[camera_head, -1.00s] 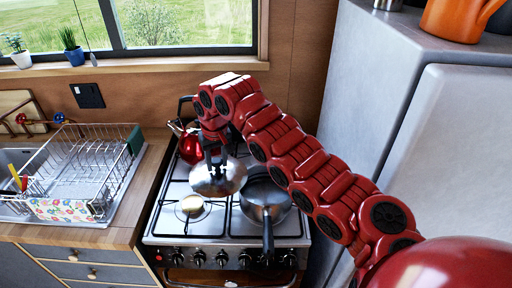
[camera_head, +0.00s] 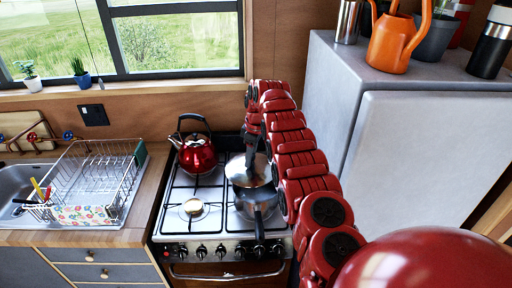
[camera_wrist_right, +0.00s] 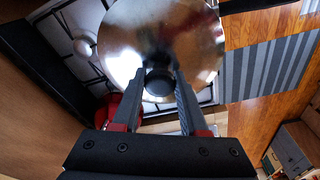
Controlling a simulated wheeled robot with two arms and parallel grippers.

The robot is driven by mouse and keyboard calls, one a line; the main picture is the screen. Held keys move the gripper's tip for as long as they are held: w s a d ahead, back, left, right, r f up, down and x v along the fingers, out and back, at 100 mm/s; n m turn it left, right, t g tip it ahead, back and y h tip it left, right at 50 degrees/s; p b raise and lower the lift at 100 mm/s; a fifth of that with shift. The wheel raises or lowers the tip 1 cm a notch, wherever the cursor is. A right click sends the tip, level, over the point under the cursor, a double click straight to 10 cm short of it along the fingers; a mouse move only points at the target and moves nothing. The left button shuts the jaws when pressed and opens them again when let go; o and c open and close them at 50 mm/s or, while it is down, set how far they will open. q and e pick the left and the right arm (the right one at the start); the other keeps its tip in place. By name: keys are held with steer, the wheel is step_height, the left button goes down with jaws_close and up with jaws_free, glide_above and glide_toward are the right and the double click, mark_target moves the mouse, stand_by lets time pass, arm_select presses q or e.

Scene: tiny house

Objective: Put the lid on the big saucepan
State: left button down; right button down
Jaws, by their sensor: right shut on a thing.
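My right gripper (camera_head: 251,153) is shut on the dark knob of a round shiny steel lid (camera_head: 240,175). The lid also shows in the right wrist view (camera_wrist_right: 125,35), with its knob between the two fingers (camera_wrist_right: 160,75). A grey saucepan (camera_head: 266,209) with a dark handle toward the front sits on the front right of the stove. The lid is over the back part of the saucepan and hides its far rim. I cannot tell whether the lid touches the saucepan. My left gripper is not in view.
A red kettle (camera_head: 196,154) stands on the stove's back left, left of the lid. The front left burner (camera_head: 193,207) is bare. A dish rack (camera_head: 98,180) is on the counter to the left. A tall grey fridge (camera_head: 420,130) stands to the right.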

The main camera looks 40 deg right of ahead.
mark_target(256, 164)
steer(key=shift+s+d+r, duration=0.2)
steer(key=shift+s+d, duration=0.15)
steer(key=shift+d, duration=0.15)
steer(key=shift+d+f+n, duration=0.15)
steer(key=shift+d+n, duration=0.1)
steer(key=shift+n, duration=0.05)
steer(key=shift+d+f, duration=0.15)
steer(key=shift+f, duration=0.4)
steer(key=shift+f+b, duration=0.95)
steer(key=shift+b, duration=0.1)
steer(key=shift+f, duration=0.3)
step_height(256, 164, down, 2)
steer(key=shift+f+b, duration=0.2)
steer(key=shift+b, duration=0.35)
steer(key=shift+f+b, duration=0.5)
steer(key=shift+f, duration=0.05)
